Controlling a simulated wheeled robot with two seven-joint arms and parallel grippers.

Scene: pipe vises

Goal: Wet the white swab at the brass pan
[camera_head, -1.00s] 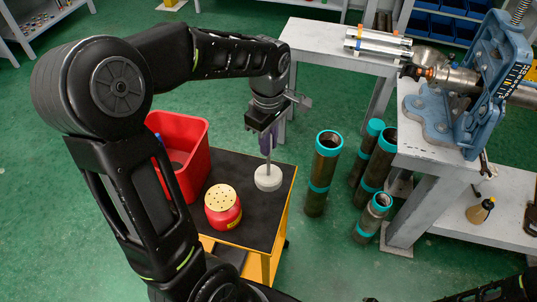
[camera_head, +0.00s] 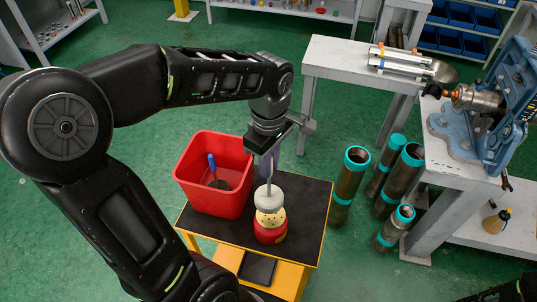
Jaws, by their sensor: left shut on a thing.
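My left gripper (camera_head: 268,146) is shut on the swab's purple handle, much of which the gripper hides. The swab hangs upright, with a thin rod down to a round white head (camera_head: 268,197). The brass pan (camera_head: 271,218), yellowish and dotted with holes, tops a red can (camera_head: 270,234) on the cart. The white head is right over the pan and hides its back part. I cannot tell whether the head touches the pan. My right gripper is not in view; only a dark part of that arm shows at the lower right.
The can stands on a black-topped yellow cart (camera_head: 308,212). A red bin (camera_head: 213,160) holding a blue-handled tool is at its left. Several teal-banded pipes (camera_head: 349,182) stand right of the cart. A grey bench (camera_head: 440,168) carries a blue vise (camera_head: 505,105).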

